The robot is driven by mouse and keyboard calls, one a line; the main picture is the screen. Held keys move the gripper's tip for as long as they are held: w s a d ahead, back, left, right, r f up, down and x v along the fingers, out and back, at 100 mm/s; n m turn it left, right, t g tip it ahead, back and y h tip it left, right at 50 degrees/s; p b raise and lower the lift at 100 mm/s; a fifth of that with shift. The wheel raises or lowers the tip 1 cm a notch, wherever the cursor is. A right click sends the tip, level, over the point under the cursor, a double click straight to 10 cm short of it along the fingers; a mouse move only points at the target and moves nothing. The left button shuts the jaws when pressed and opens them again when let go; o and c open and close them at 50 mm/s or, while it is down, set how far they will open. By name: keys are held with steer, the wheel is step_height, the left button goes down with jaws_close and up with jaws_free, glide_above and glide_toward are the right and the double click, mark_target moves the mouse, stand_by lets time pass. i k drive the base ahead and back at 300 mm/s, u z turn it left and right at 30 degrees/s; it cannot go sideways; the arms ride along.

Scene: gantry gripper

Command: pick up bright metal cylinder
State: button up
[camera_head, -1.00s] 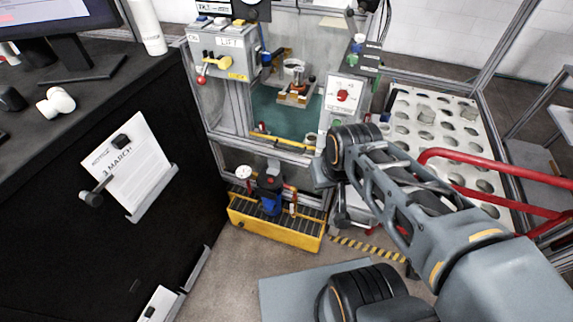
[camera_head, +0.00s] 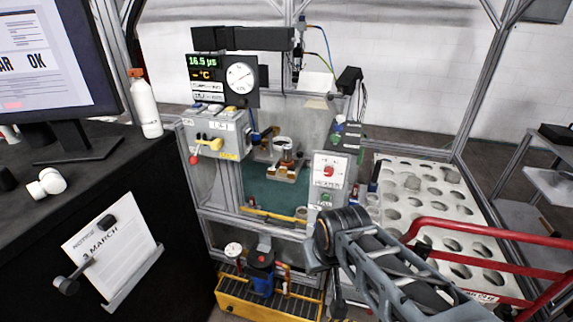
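A bright metal ring-like piece (camera_head: 283,143) sits on the fixture inside the gantry cell, beside a copper-coloured part (camera_head: 288,161). A small pale cylinder (camera_head: 301,212) stands at the front right of the green cell floor. I cannot tell which is the task's bright metal cylinder. My arm reaches up from the lower right, its dark joint in front of the cell. My gripper cannot be made out.
The red tubular rail (camera_head: 480,232) crosses in front of the tray. A yellow bin (camera_head: 262,300) with a blue part stands under the cell. The control box (camera_head: 215,135) and heater panel (camera_head: 328,178) flank the cell opening. A black desk (camera_head: 100,180) stands at left.

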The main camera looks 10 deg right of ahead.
mark_target(286, 149)
steer(key=u, duration=0.35)
steer(key=k, duration=0.45)
steer(key=u, duration=0.75)
steer(key=i, duration=1.15)
steer(key=z, duration=1.2)
steer(key=i, duration=0.4)
steer(key=z, duration=0.5)
